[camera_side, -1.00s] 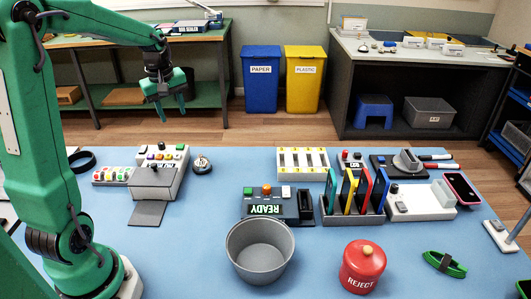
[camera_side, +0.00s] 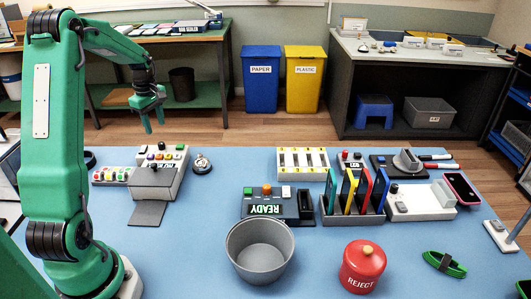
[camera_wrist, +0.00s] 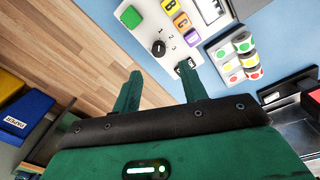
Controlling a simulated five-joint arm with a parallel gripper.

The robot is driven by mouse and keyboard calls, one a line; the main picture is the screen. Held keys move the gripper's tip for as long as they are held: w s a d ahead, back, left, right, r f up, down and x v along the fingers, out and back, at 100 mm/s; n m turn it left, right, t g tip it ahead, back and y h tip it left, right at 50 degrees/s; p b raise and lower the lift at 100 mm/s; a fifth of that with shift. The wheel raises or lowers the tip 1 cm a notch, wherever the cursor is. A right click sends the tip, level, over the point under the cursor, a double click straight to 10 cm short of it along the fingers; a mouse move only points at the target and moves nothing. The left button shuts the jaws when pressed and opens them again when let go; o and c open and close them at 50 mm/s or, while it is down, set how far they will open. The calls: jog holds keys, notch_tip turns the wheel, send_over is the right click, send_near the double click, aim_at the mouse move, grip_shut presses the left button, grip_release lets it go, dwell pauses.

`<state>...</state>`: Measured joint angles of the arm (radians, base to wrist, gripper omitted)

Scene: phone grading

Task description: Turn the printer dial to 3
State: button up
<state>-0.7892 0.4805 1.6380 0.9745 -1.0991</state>
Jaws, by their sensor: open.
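The label printer (camera_side: 160,172) stands at the left back of the blue table. In the wrist view its pale panel (camera_wrist: 150,30) carries a black round dial (camera_wrist: 158,48) with small printed digits beside it. I can read 1 and 2; the dial's exact setting is too small to tell. A green button and coloured lettered buttons share the panel. My gripper (camera_side: 154,126) is open and empty, in the air above and behind the printer. In the wrist view the two fingertips (camera_wrist: 159,72) point toward the panel, with the dial beyond and between them, apart from it.
A grey bin (camera_side: 260,252), a red REJECT pot (camera_side: 363,268) and a phone rack (camera_side: 352,212) stand farther right.

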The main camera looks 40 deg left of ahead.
aim_at(160, 143)
jog(key=shift+w+f, duration=0.15)
jog(key=shift+f, duration=3.45)
grip_shut()
